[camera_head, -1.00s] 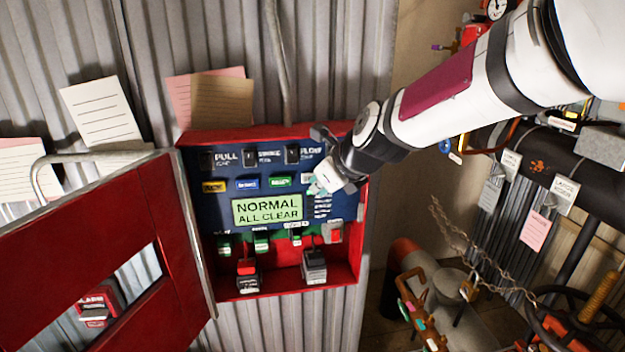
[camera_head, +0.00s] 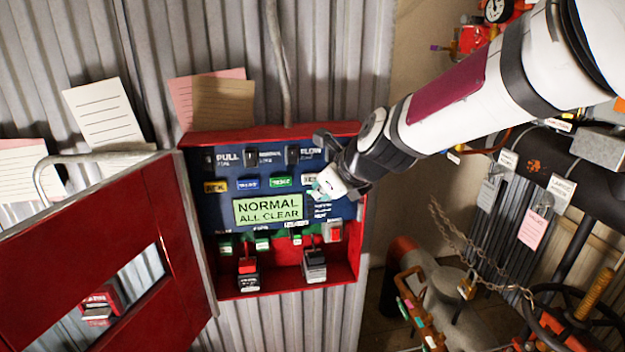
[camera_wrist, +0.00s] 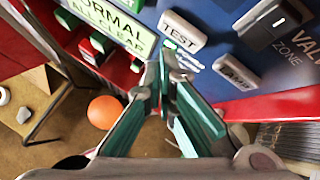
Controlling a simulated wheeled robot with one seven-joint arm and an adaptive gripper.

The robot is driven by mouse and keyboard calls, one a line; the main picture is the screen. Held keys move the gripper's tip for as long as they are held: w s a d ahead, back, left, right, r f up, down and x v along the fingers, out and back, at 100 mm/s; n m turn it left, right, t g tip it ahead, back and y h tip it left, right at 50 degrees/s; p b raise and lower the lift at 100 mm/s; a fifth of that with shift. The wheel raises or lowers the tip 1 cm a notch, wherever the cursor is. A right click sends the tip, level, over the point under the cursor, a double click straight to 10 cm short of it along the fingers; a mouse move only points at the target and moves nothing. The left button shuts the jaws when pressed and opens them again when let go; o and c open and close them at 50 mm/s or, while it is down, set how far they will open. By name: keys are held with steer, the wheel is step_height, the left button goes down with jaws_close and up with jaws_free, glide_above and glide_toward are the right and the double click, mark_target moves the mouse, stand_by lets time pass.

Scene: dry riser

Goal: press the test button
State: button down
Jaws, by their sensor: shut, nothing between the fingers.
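The test button is a pale rectangular button (camera_wrist: 182,33) marked TEST on the blue panel face in the wrist view. In the head view its pale edge (camera_head: 309,178) shows at the right end of the button row, partly covered by my gripper (camera_head: 317,190). My gripper also shows in the wrist view (camera_wrist: 165,62), its green fingers shut and empty. The fingertips appear just below the test button in that picture, beside the display; contact cannot be told. A similar pale button marked LAMP (camera_wrist: 236,72) lies to the right of the fingers.
The green display (camera_head: 268,210) reads NORMAL ALL CLEAR. Blue (camera_head: 247,183), green and yellow buttons share the row. The red cabinet door (camera_head: 90,255) stands open at left. Dark switches (camera_head: 292,156) sit above the row. Pipes and a chain (camera_head: 480,272) are at right.

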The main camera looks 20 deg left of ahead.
steer(key=s, duration=0.1)
steer(key=s+d, duration=0.2)
steer(key=s, duration=0.1)
steer(key=shift+d+p, duration=0.25)
steer(key=shift+p, duration=0.05)
stand_by(0.7)
steer(key=s+d+r+n+h+b, duration=0.1)
steer(key=s+d+r+n+h, duration=0.15)
steer(key=d+n, duration=0.5)
steer(key=s+d+r+n+h+b, duration=0.15)
steer(key=s+d+n, duration=0.25)
steer(key=d, duration=0.7)
steer(key=s+d+f+n+h+b, duration=0.1)
steer(key=s+d+f+n+h, duration=0.1)
steer(key=s+d+n, duration=0.8)
steer(key=s+d+h, duration=0.1)
steer(key=s+d, duration=0.2)
steer(key=d, duration=0.4)
steer(key=shift+s+d+f+n, duration=0.2)
steer(key=shift+f+n, duration=0.15)
steer(key=shift+s, duration=0.15)
